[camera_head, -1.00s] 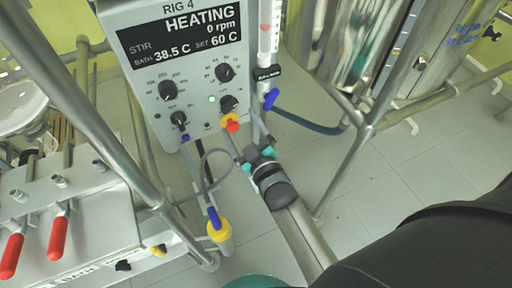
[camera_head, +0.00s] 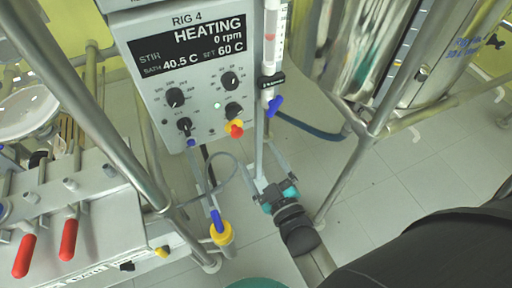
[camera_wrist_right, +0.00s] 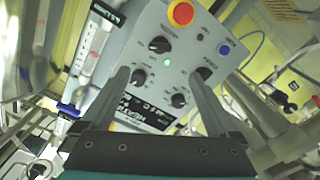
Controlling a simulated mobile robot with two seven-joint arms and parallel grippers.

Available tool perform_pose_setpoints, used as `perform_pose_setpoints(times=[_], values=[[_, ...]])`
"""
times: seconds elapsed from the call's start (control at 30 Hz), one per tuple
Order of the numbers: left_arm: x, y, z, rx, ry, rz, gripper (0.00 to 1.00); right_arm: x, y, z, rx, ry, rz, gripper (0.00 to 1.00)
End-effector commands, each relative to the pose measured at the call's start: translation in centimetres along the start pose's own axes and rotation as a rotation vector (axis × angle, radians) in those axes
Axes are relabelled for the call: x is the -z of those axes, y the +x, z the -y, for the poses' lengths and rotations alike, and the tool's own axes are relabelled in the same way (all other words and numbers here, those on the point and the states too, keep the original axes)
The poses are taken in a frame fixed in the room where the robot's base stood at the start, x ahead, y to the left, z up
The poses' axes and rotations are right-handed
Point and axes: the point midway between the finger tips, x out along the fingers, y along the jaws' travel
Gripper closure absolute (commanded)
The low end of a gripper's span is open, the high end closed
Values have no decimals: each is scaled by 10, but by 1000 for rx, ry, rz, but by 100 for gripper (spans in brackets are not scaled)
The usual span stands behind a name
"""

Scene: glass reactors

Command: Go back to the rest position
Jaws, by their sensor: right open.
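My right gripper (camera_head: 263,168) is open and empty. It stands below and in front of the RIG 4 control box (camera_head: 150,95), clear of its knobs. In the right wrist view, its two fingers (camera_wrist_right: 160,92) stand wide apart with the panel between and beyond them. The panel display (camera_head: 190,48) reads HEATING, 0 rpm, bath 40.5 C, set 60 C. A green light (camera_head: 217,105) is lit. My left gripper is not in view.
Metal frame poles (camera_head: 90,110) stand left of the box, and another (camera_head: 350,170) stands to the right. A shiny steel vessel (camera_head: 360,40) is behind. A bench with red-handled clamps (camera_head: 68,240) is at lower left. Bare floor (camera_head: 400,180) shows at right.

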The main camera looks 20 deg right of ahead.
Motion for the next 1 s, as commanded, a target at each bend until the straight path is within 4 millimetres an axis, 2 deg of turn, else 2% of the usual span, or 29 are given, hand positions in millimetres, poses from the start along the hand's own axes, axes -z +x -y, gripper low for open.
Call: perform_pose_setpoints(times=[0.23,0.33,0.47,0.53,0.67,0.77,0.87,0.9,1.0], values=[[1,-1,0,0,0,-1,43,0,0,1,3,2,4,5],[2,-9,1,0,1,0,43,-7,-2,7,30,21,43,5],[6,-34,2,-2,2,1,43,-32,-15,31,121,85,180,5],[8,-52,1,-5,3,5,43,-53,-30,49,187,129,292,5],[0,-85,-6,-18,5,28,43,-93,-75,78,302,199,526,5],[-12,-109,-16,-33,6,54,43,-120,-120,91,377,236,714,5],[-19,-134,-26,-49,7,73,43,-142,-173,95,435,260,907,5],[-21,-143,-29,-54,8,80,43,-150,-195,94,452,265,984,5],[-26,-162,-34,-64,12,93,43,-163,-246,86,482,271,1152,5]])
